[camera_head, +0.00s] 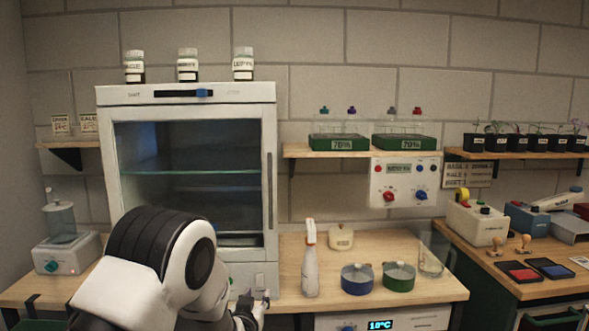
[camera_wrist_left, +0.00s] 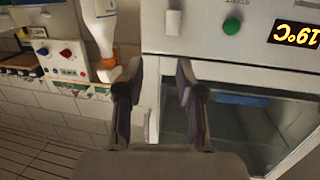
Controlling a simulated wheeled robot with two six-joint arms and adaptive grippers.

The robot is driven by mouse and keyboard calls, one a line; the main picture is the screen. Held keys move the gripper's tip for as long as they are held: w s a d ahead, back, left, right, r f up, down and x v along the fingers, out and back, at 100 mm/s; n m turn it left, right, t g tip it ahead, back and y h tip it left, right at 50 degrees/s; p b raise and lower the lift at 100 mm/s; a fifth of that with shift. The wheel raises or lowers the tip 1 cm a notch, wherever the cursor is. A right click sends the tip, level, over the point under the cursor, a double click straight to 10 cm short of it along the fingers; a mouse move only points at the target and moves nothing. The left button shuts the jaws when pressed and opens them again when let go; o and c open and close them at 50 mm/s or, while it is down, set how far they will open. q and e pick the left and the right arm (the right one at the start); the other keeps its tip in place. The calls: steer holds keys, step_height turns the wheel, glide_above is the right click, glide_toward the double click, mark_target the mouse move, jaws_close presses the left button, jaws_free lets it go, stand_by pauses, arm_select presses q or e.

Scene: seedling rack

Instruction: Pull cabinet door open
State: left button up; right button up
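The white cabinet (camera_head: 187,95) stands on the left of the bench. Its glass door (camera_head: 190,180) looks closed, with shelves behind the glass. A dark vertical handle (camera_head: 270,190) runs along the door's right edge. My left arm covers the cabinet's lower left front. My left gripper (camera_head: 253,299) is low in front of the cabinet's bottom right corner, below the handle. In the left wrist view, which is upside down, the gripper (camera_wrist_left: 158,80) is open with its fingers apart, facing the cabinet's right edge and lower panel (camera_wrist_left: 205,40). I see nothing gripped. My right gripper is out of view.
A spray bottle (camera_head: 310,262) stands on the bench right of my gripper, with a blue bowl (camera_head: 357,280) and a green bowl (camera_head: 398,277) beyond. Several labelled jars stand on the cabinet top, including one jar (camera_head: 188,66). A wall shelf (camera_head: 345,151) is at its right.

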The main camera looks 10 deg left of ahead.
arm_select(q)
step_height(320, 180, up, 17)
steer(key=w+d+t+p, duration=0.1)
steer(key=w+d+p, duration=0.1)
steer(key=p, duration=1.1)
glide_toward(270, 190)
steer(key=w, duration=0.2)
steer(key=shift+t+h, duration=0.3)
steer(key=w, duration=0.2)
steer(key=w+p, duration=0.1)
steer(key=w, duration=0.2)
steer(key=w+a+p, duration=0.1)
steer(key=w, duration=0.1)
steer(key=shift+w+f, duration=0.1)
steer(key=shift+w, duration=0.05)
steer(key=shift+w+a+p, duration=0.1)
steer(key=shift+w+p, duration=0.2)
steer(key=shift+w, duration=0.25)
jaws_close()
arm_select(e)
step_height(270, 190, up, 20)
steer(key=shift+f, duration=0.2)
